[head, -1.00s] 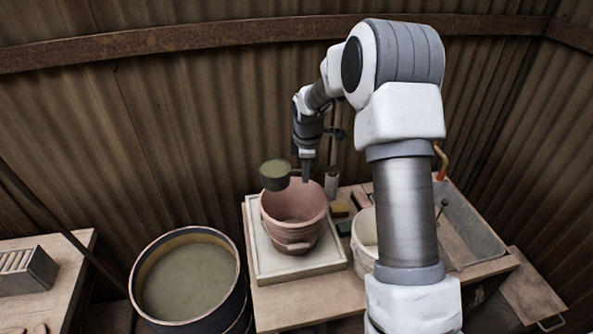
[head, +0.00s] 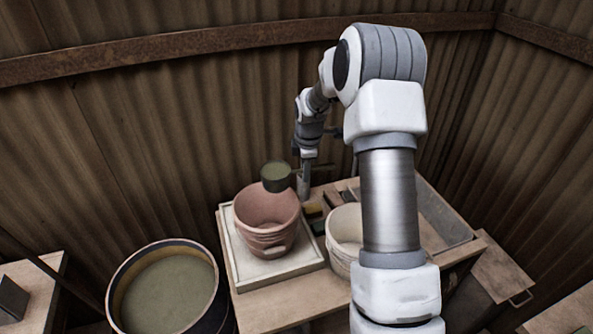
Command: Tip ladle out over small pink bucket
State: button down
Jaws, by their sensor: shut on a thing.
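The ladle (head: 276,177) is a dark cup with greenish content showing at its top. It appears level and hangs over the right back part of the pink bucket's mouth. The small pink bucket (head: 266,226) stands upright on a pale square tray; the visible part of its inside looks bare. My gripper (head: 304,184) is just right of the ladle cup, shut on the ladle's handle, which is mostly hidden by the fingers. The gap between cup and rim is hard to judge.
The pale tray (head: 301,270) sits on a wooden table. A white bucket (head: 343,240) stands right of it, partly behind my arm. Small blocks (head: 314,210) lie between. A large drum (head: 168,289) of greenish liquid stands at the left. A corrugated wall closes the back.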

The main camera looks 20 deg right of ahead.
jog(key=shift+d+r, duration=0.1)
jog(key=shift+d, duration=0.35)
jog(key=shift+w+a+f+g+h+b, duration=0.15)
jog(key=shift+f+h+b, duration=0.15)
jog(key=shift+h+b, duration=0.35)
jog(key=shift+s+a+f+g+h+b, duration=0.15)
jog(key=shift+f+h+b, duration=0.15)
jog(key=shift+h+b, duration=0.3)
jog(key=r+h, duration=0.2)
jog(key=a+r+h, duration=0.1)
jog(key=r, duration=0.1)
jog(key=shift+w+n+g+h, duration=0.15)
jog(key=shift+n+g+h, duration=0.15)
jog(key=shift+h, duration=0.05)
jog(key=shift+w+a+r+h+p, duration=0.1)
jog(key=shift+a+r+h+p, duration=0.2)
jog(key=shift+r+h, duration=0.2)
jog(key=shift+a+r+h+p, duration=0.15)
jog(key=shift+r+h+p, duration=0.15)
jog(key=shift+r+h, duration=0.15)
jog(key=shift+w+a+r+g+h+p, duration=0.2)
jog(key=shift+a+r+g+h+p, duration=0.2)
jog(key=shift+a+r+h+p, duration=0.45)
jog(key=shift+w+a+r+n+h, duration=0.1)
jog(key=shift+a+r+n+h, duration=0.1)
jog(key=shift+a+r+h, duration=0.35)
jog(key=shift+w+a+r+n+h, duration=0.1)
jog(key=shift+a+r+n+h, duration=0.2)
jog(key=shift+h, duration=0.45)
